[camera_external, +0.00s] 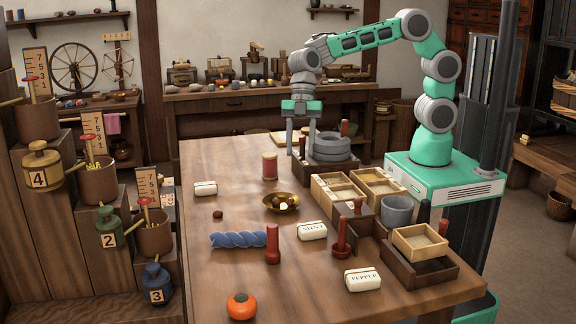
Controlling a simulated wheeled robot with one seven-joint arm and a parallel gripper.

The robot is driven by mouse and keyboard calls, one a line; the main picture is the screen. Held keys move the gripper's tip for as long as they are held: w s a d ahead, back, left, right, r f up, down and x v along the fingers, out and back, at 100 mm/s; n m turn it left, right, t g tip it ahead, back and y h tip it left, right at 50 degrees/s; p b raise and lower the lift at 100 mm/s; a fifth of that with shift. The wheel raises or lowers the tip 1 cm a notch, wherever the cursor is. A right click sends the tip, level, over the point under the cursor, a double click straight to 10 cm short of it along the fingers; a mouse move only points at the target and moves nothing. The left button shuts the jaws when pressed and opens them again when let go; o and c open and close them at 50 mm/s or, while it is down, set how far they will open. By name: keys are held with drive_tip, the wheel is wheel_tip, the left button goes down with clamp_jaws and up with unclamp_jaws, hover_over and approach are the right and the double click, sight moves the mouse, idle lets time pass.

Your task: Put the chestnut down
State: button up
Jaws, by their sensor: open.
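A small dark brown roundish thing, which looks like the chestnut (218,214), lies on the left part of the wooden table (225,165). It stands apart from the things around it. My gripper (297,150) points down at the far side of the table, well behind and to the right of the chestnut. Its fingers are apart, beside the grey stone quern (333,148), and I see nothing between them. Whether the fingers touch the quern or its wooden base I cannot tell. A brass bowl (295,206) holds several small brown and pale pieces, too small to name.
Wooden trays (330,205), a grey pot (396,211) and stamps crowd the right. An orange persimmon (240,306) lies in front. The left table edge is mostly clear.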

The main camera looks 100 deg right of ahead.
drive_tip(key=s+d+m+h, duration=0.1)
drive_tip(key=s+m, duration=0.3)
drive_tip(key=s, duration=0.2)
drive_tip(key=s+d+m+h, duration=0.1)
drive_tip(key=s+m, duration=0.3)
drive_tip(key=s, duration=0.3)
drive_tip(key=s+d+f+m+h, duration=0.1)
drive_tip(key=s+d+m+h, duration=0.1)
drive_tip(key=s+m, duration=0.2)
drive_tip(key=shift+s+m+t, duration=0.3)
drive_tip(key=shift+s+t, duration=0.1)
drive_tip(key=shift+s, duration=1.05)
drive_tip(key=shift+s+d+f, duration=0.1)
drive_tip(key=shift+s+f, duration=0.1)
drive_tip(key=shift+f, duration=0.05)
idle(4.6)
